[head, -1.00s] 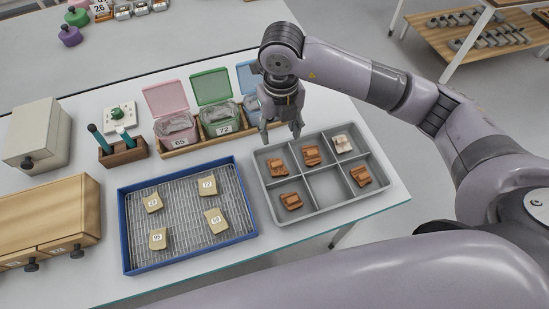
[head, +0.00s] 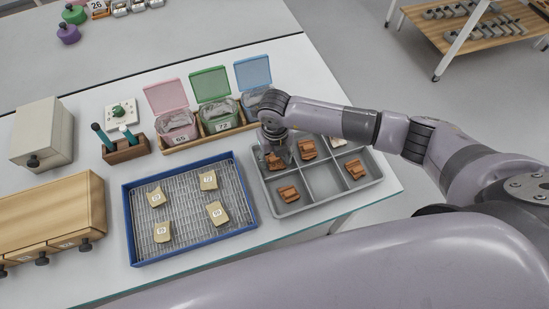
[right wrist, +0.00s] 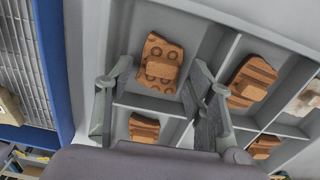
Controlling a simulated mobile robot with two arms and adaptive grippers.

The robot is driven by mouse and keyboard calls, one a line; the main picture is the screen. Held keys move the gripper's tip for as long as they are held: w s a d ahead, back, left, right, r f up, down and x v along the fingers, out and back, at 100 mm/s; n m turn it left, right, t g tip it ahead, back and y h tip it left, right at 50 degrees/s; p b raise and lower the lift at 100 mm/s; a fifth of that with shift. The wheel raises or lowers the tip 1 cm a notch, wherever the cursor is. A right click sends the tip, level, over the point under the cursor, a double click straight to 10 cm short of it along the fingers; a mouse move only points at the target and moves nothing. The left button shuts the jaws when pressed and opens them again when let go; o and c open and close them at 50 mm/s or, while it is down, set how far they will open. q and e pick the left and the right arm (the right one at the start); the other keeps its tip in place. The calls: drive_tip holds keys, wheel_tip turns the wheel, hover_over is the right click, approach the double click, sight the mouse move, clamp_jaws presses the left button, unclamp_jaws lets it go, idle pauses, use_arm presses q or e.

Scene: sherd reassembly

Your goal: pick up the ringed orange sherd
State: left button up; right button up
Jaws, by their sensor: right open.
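The ringed orange sherd (right wrist: 162,62) lies in a compartment of the grey tray (right wrist: 205,43), with dark rings on its face and a raised block across it. In the head view this sherd (head: 275,162) sits in the far left compartment, partly hidden by my right gripper (head: 273,152). In the right wrist view my right gripper (right wrist: 157,85) is open and empty, pointing down over that compartment. Its fingers appear on either side of the sherd's lower part; I cannot tell whether they touch it. My left gripper is not in view.
Other tray compartments hold striped orange sherds (head: 308,149) (head: 288,194) (head: 355,170) and a pale sherd (head: 338,141). A blue-rimmed wire tray (head: 129,225) with numbered tan pieces stands left. Lidded pink, green and blue boxes (head: 220,118) stand behind.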

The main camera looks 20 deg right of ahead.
drive_tip(key=shift+f, duration=0.3)
drive_tip(key=shift+c, duration=0.3)
drive_tip(key=c, duration=0.9)
drive_tip(key=shift+r, duration=0.15)
